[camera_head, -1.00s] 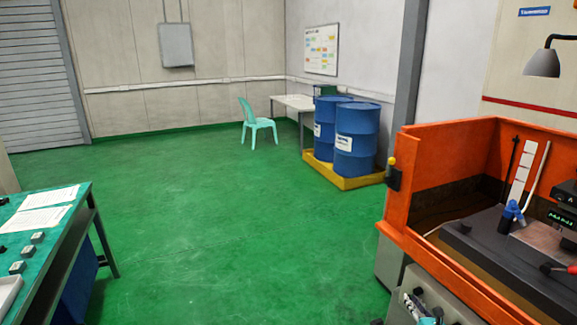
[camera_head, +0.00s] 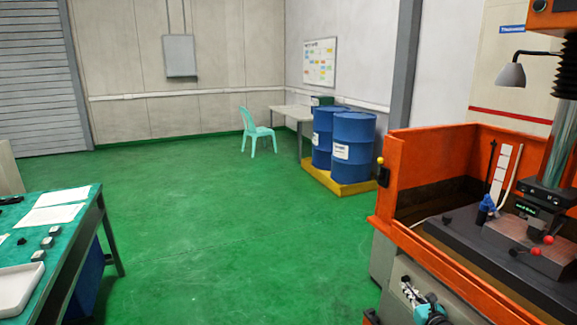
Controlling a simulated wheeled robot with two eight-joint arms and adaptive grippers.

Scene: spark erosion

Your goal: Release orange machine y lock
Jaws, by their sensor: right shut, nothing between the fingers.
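The orange machine (camera_head: 400,185) stands at the right, with an orange splash tank around a dark work table. Small levers with red ball knobs (camera_head: 547,240) sit at the work area on its right side; I cannot tell which part is the y lock. A grey panel (camera_head: 412,283) with small fittings is on the front below the tank. My right gripper (camera_head: 437,317) seems to be the small dark shape at the bottom edge, beside a teal part in front of that panel. It is shut and empty, mostly cut off by the frame. My left gripper is not in view.
A teal-topped bench (camera_head: 75,235) with papers and a white tray (camera_head: 15,288) stands at the left. Blue drums (camera_head: 353,140) stand on a yellow pallet (camera_head: 340,182) behind the machine. A chair (camera_head: 257,132) is farther back. The green floor (camera_head: 220,230) between bench and machine is clear.

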